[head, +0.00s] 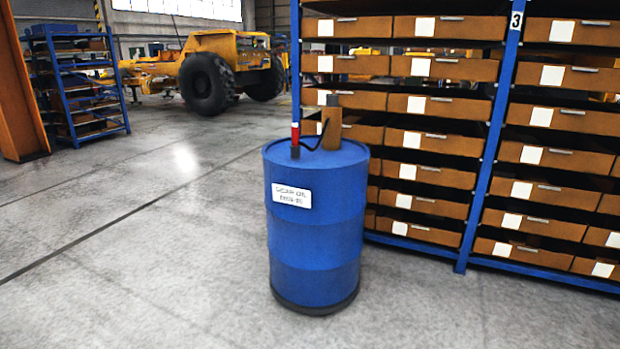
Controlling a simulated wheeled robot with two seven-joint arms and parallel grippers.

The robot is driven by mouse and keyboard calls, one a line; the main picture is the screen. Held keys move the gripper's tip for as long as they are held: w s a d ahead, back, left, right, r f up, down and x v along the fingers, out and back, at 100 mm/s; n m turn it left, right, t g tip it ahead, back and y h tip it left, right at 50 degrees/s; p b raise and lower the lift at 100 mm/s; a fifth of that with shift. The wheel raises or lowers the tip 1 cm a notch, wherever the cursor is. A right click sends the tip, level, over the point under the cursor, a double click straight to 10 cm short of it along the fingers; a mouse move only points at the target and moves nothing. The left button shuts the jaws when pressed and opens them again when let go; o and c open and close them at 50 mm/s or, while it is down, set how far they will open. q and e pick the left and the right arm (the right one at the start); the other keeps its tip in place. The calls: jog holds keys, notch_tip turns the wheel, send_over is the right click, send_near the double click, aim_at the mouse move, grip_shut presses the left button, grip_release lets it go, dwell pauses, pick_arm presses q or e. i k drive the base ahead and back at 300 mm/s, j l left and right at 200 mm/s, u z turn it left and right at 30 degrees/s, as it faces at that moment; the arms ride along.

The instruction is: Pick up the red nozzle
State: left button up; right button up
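A small red nozzle (295,132) stands upright on the top of a blue drum (315,240), near the left side of its lid. Its lower end is dark, and a black hose (312,148) runs from it to a brown pump body (331,128) with a grey cap on the same lid. The drum has a white label (292,195) on its front; the print is blurred. Neither of my grippers shows in the head view.
A blue rack (478,150) with several rows of brown bins stands right behind the drum. A blue shelf (85,85) and an orange post (22,100) are at the left. A yellow vehicle (220,65) is far back. The grey floor (130,270) left and in front is clear.

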aim_at(294, 130)
jog(key=i, duration=1.45)
jog(key=i+j+z, duration=0.15)
jog(key=i, duration=1.3)
